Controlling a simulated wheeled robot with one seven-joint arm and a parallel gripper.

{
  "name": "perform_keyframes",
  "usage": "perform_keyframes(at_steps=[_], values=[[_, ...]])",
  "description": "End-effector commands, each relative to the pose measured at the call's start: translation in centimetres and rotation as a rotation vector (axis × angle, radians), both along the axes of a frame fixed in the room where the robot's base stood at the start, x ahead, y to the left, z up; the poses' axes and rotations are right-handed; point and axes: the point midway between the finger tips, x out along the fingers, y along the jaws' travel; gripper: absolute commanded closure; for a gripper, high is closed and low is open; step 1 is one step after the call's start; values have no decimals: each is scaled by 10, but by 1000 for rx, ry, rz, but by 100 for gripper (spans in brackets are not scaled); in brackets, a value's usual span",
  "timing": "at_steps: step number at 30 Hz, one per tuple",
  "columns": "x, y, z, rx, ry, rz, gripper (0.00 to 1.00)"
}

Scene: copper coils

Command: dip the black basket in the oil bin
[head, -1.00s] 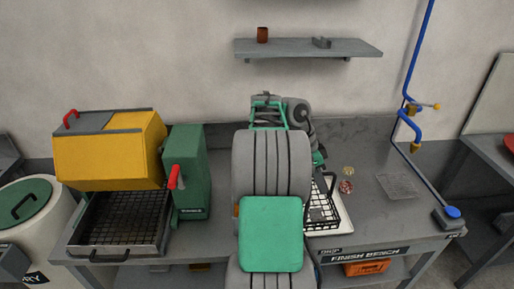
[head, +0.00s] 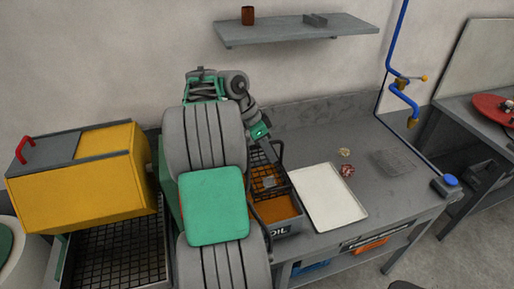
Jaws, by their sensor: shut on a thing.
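The black basket (head: 261,184) is a wire mesh basket, seen at the back part of the oil bin. The oil bin (head: 287,229) is a dark open box marked OIL, with orange-brown oil showing in its front part. My gripper (head: 271,158) is shut on the basket from above, at its upper right side. The orange-brown colour shows through the mesh. I cannot tell whether the basket's bottom is in the oil or just above it. My arm hides the left side of the bin.
An empty white tray (head: 327,197) lies right of the bin. Two small coils (head: 346,161) and a wire mesh piece (head: 394,163) lie further right on the grey bench. A yellow hooded machine (head: 85,180) stands left. A shelf (head: 297,30) and a blue pipe (head: 391,60) are behind.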

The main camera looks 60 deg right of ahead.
Motion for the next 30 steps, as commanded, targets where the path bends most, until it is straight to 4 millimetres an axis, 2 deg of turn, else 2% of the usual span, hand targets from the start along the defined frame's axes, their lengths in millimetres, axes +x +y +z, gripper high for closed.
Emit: perform_keyframes(at_steps=[30], values=[[1, 0, -88, 0, 0, 2, 100]])
